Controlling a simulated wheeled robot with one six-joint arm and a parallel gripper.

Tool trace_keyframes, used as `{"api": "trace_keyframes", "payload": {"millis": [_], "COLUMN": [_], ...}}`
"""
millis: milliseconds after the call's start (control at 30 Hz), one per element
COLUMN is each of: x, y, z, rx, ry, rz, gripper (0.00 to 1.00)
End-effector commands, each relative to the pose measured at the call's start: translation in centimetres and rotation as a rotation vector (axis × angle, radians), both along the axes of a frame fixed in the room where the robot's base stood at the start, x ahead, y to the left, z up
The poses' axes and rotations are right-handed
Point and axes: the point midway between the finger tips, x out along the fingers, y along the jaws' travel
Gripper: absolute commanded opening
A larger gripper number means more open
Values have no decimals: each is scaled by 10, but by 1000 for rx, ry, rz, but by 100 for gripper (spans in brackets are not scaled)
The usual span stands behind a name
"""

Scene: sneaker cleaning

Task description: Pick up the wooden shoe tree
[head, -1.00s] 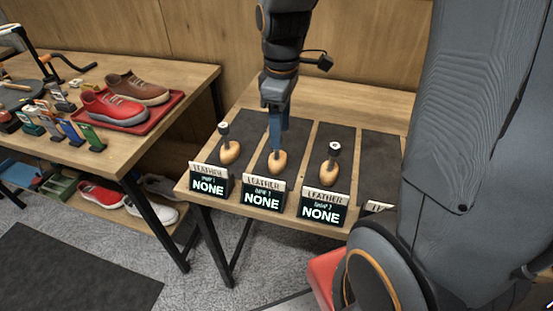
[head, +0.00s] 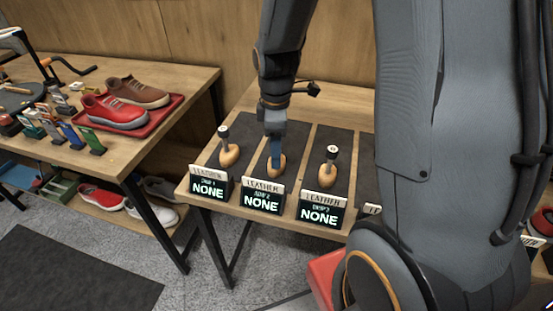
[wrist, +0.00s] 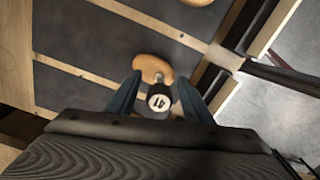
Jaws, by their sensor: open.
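Three wooden shoe trees with dark-topped stems stand on dark mats. One (head: 229,154) is at the left, one (head: 276,167) in the middle, one (head: 327,174) at the right. My gripper (head: 275,152) is directly over the middle one, and its blue fingers hide that stem in the head view. In the wrist view, my gripper (wrist: 158,92) is open, with a blue finger on each side of the middle tree's round knob (wrist: 159,101), marked 41. The tree's wooden body (wrist: 152,68) lies beyond the knob. Contact with the fingers cannot be told.
Three sign holders reading NONE (head: 263,197) stand along the front edge of the wooden table (head: 218,203). A red tray (head: 150,126) with a red and a brown shoe is on the left table. A wooden wall stands behind.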

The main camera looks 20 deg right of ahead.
Motion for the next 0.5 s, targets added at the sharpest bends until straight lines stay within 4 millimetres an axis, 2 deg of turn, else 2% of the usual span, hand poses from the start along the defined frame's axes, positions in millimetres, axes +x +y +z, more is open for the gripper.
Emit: {"api": "trace_keyframes", "payload": {"millis": [100, 333, 500], "x": [0, 0, 0], "y": [0, 0, 0], "z": [-6, -7, -7], "rx": [0, 0, 0], "ry": [0, -1, -1], "rz": [0, -1, -1], "gripper": [46, 46, 17]}}
